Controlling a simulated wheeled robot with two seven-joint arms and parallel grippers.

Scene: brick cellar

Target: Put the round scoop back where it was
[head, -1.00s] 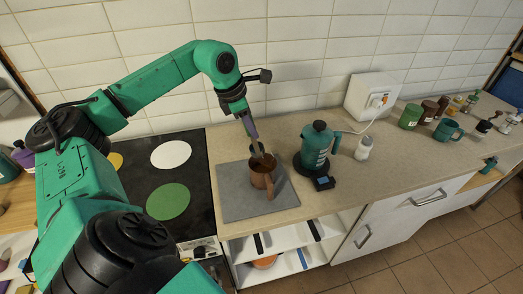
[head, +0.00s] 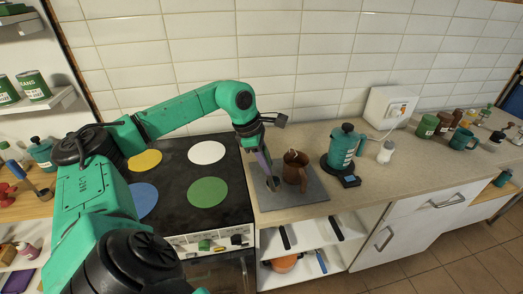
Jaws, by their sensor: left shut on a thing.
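My left gripper (head: 271,184) reaches down over the left part of the grey mat (head: 290,204), just left of the brown mug (head: 294,175). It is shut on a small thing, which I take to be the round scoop. The scoop's shape is too small and too hidden at the fingertips to make out. The mug stands upright on the mat, its handle towards the front right, with a small pale mark inside its opening. My right gripper is not in view.
A black hob (head: 175,190) with coloured discs lies left of the mat. Several jars and a teal mug (head: 463,139) stand farther right.

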